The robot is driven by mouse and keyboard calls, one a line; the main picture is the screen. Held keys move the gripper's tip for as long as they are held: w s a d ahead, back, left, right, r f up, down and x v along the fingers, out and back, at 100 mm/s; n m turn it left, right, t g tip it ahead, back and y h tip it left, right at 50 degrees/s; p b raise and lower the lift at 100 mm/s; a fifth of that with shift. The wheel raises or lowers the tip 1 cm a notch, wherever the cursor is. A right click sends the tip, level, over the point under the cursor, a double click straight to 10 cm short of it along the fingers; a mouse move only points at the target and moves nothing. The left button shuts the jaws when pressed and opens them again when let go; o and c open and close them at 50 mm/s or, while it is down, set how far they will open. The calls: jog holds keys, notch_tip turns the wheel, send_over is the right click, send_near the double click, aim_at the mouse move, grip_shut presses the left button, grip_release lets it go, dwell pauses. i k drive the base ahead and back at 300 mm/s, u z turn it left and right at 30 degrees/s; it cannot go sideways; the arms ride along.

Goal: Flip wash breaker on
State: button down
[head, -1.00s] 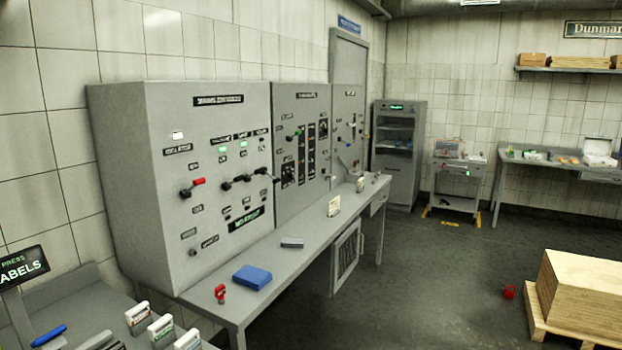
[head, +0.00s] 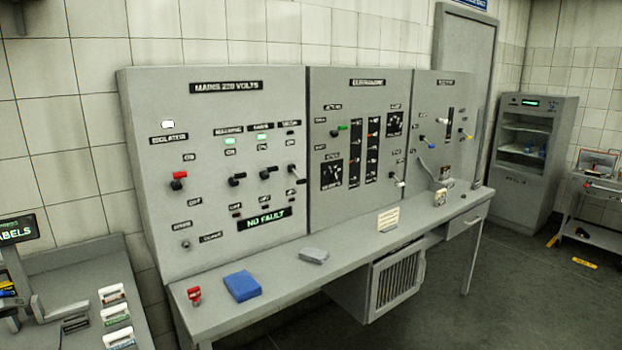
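The mains panel (head: 222,110), headed "MAINS 220 VOLTS", stands at the left of a row of grey control panels. It carries a red-handled isolator lever (head: 179,180) at left. To its right are three black breaker levers: left (head: 237,180), middle (head: 268,173) and right (head: 293,169). Each has a small label above; these are too blurred to tell surely which is the wash breaker. A lit sign (head: 264,218) reads "NO FAULT". The exact lever positions are hard to read. My gripper is not in view.
A grey bench (head: 300,282) runs below the panels. On it are a red padlock-like object (head: 194,296), a blue block (head: 242,286), a grey block (head: 314,255) and a small card (head: 388,219). A side table with labels stands at left. Floor is clear at lower right.

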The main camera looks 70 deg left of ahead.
aim_at(298, 177)
jog(key=u, duration=0.7)
jog(key=i, duration=0.95)
jog(key=u, duration=1.3)
jog(key=i, duration=0.45)
jog(key=u, duration=0.45)
